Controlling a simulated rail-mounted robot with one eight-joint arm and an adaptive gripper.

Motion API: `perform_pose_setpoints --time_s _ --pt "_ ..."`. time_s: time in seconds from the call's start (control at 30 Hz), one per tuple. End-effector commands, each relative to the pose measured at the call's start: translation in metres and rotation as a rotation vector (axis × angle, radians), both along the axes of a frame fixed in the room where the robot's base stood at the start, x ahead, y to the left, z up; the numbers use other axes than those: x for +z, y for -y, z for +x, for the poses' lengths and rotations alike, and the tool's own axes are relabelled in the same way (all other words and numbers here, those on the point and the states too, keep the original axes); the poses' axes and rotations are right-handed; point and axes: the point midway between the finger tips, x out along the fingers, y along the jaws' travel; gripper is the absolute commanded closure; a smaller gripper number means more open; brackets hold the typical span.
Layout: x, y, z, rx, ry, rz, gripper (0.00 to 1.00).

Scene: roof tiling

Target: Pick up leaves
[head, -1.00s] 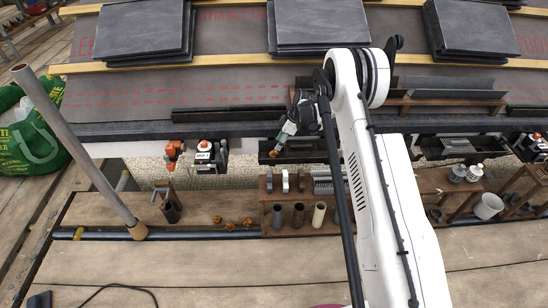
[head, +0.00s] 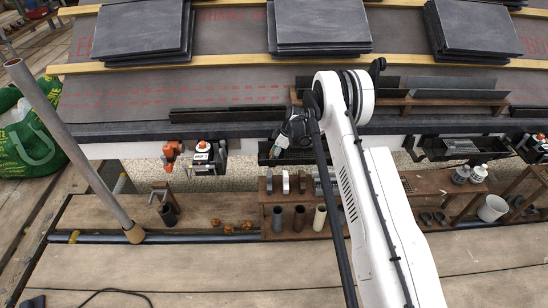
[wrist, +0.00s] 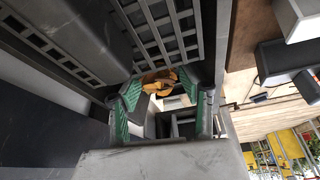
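My gripper (head: 279,152) is low at the dark gutter (head: 318,156) in the head view. In the wrist view its two green-padded fingers (wrist: 162,92) are spread apart, with an orange-brown leaf clump (wrist: 160,79) between or just beyond their tips. Firm contact cannot be made out. The gripper hides this clump in the head view. Three orange leaf clumps lie on the wooden plank below the gutter: a left one (head: 215,222), a middle one (head: 229,229) and a right one (head: 247,225).
Stacks of dark slates (head: 318,24) lie on the roof above. A wooden rack (head: 268,197) with tubes stands below the gutter. An orange clamp-like tool (head: 172,154) hangs to the left. A slanted pole (head: 75,150) and a green bag (head: 32,140) are farther left.

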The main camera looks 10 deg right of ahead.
Motion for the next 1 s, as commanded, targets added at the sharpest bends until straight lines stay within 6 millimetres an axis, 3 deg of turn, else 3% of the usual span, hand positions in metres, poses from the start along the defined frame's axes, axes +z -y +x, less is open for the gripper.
perform_pose_setpoints --time_s 0.03,0.2,0.63,0.93,1.0 --pt "0.000 0.000 0.000 0.000 0.000 0.000 0.62" --pt "0.000 0.000 0.000 0.000 0.000 0.000 0.84" --pt "0.007 0.000 0.000 0.000 0.000 0.000 0.84" --pt "0.047 0.000 0.000 0.000 0.000 0.000 0.84" --pt "0.052 -0.004 -0.013 0.001 -0.001 0.000 0.84"
